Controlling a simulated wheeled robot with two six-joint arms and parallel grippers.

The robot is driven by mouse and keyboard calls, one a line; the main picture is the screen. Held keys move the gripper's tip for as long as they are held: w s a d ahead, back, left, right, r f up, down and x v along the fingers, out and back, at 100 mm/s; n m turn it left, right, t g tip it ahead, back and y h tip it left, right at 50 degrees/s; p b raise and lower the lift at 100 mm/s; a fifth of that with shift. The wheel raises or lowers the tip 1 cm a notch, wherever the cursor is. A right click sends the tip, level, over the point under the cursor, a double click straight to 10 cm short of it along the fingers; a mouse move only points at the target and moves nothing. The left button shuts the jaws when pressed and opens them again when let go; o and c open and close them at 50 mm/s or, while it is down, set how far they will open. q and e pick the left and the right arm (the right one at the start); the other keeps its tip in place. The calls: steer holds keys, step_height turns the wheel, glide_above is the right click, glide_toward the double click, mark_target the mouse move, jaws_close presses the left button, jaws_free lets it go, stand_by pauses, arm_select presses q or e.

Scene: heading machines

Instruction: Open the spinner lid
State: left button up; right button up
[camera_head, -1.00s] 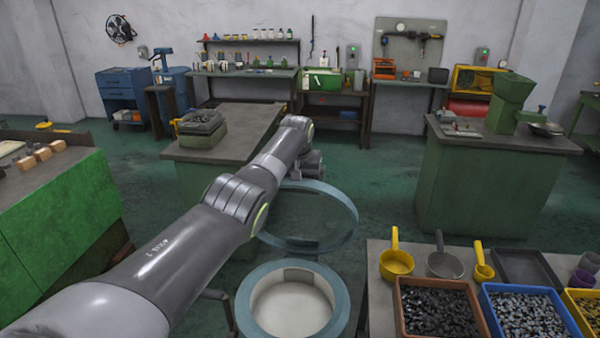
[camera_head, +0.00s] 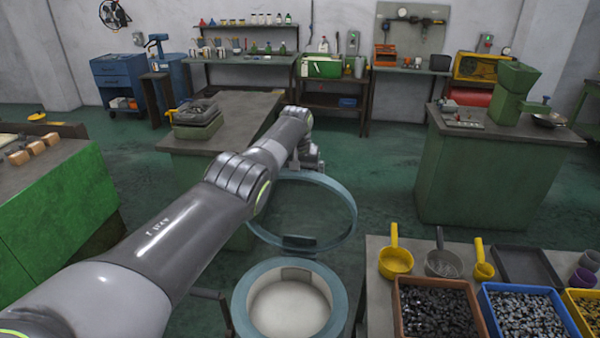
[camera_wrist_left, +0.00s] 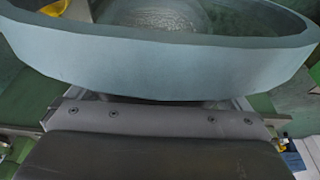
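The spinner (camera_head: 241,305) is a round pale-blue drum with a white inside, at the bottom centre of the head view. Its lid (camera_head: 350,228), a blue-grey ring with a clear middle, stands raised and tilted above the drum's far side, so the mouth is uncovered. In the left wrist view the lid's rim (camera_wrist_left: 165,68) fills the upper part, right in front of the gripper. My left gripper (camera_head: 309,160) is at the lid's far upper edge. Its fingertips are hidden, so I cannot tell whether they are open or touching the rim. My right gripper is out of view.
At right, a table (camera_head: 377,262) holds yellow scoops (camera_head: 396,261), a grey scoop (camera_head: 442,264) and bins of metal parts (camera_head: 437,312). A dark-topped bench (camera_head: 235,118) stands behind the lid. A green cabinet (camera_head: 60,215) is at left. Open floor lies right of the lid.

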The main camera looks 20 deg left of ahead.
arm_select(q)
steer(key=shift+w+r, duration=0.1)
steer(key=shift+r, duration=0.05)
steer(key=shift+p+v, duration=0.5)
steer(key=shift+v, duration=0.85)
steer(key=a+b+v, duration=0.1)
steer(key=b+v, duration=0.4)
steer(key=v, duration=0.9)
steer(key=shift+d+r, duration=0.25)
steer(key=shift+d, duration=0.15)
